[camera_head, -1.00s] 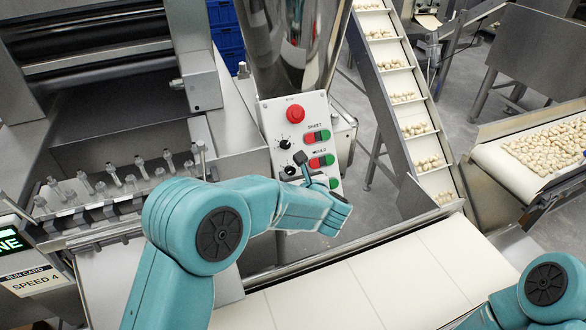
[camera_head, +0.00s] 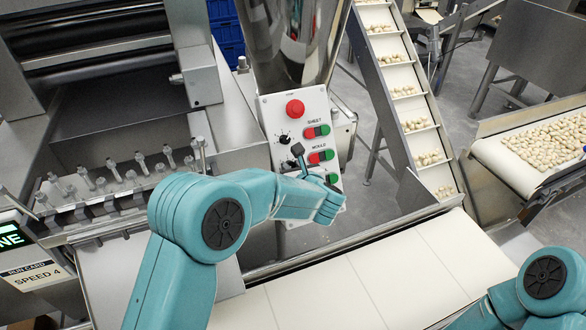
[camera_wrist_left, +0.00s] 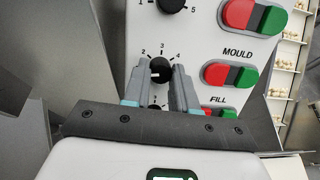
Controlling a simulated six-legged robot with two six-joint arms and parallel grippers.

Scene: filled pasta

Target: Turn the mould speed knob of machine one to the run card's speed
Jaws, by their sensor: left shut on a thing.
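The control panel (camera_head: 270,125) of the machine shows "SHEET", "MOULD" and "FILL" rows, each with red and green buttons. The black mould knob (camera_wrist_left: 160,67) sits left of the "MOULD" label, with numbers 2, 3 and 4 visible around its upper side. Its white mark lies toward the left of its face. My left gripper (camera_wrist_left: 160,88) is shut on this knob, one finger on each side. In the head view my left gripper (camera_head: 298,152) is against the panel and hides the knob. The run card (camera_head: 38,276) at lower left reads "SPEED 4". My right gripper is out of view.
The sheet knob (camera_head: 284,138) and a red button (camera_head: 295,108) are above. The fill knob (camera_wrist_left: 155,108) is partly covered by my gripper. A white conveyor (camera_head: 390,275) runs below the panel, and an inclined pasta conveyor (camera_head: 412,105) stands to its right.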

